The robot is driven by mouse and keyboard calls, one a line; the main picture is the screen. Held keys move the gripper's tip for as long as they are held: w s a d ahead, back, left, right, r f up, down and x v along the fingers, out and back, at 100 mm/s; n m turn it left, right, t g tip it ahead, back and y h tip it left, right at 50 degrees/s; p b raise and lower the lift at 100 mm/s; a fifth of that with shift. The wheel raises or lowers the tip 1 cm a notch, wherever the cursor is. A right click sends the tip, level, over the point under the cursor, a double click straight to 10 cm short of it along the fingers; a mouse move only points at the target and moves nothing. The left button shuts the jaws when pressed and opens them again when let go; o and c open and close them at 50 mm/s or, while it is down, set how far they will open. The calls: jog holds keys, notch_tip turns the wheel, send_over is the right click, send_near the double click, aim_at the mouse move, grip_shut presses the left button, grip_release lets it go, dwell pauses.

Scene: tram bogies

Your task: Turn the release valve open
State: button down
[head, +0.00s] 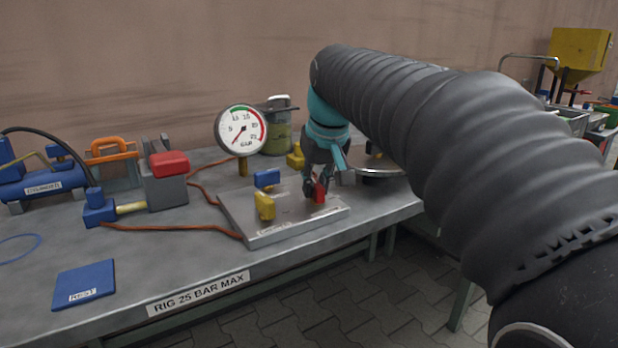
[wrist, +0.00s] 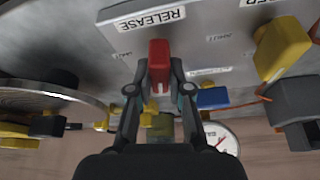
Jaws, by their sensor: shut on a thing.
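The release valve's red handle (head: 320,191) stands on the right part of the grey metal plate (head: 293,222) on the bench. It also shows in the wrist view (wrist: 159,52), right beside the RELEASE label (wrist: 151,19). My gripper (head: 316,188) points down at it, and its two fingers (wrist: 160,80) are shut on the red handle from both sides. The fingers hide part of the handle, and the valve body under it is hard to see. A round pressure gauge (head: 241,131) with a green and red scale stands behind the plate.
A yellow handle (head: 265,205) and a blue handle (head: 267,178) stand left of the red one on the plate. A red-topped grey block (head: 167,188) and orange hoses lie further left. A round metal disc (head: 383,170) is close on the right.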

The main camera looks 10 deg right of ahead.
jog(key=shift+n+y+p, duration=0.35)
jog(key=shift+n+y, duration=0.15)
jog(key=shift+n, duration=0.6)
jog(key=c, duration=1.1)
grip_release()
jog(key=v, duration=1.2)
jog(key=shift+w, duration=0.2)
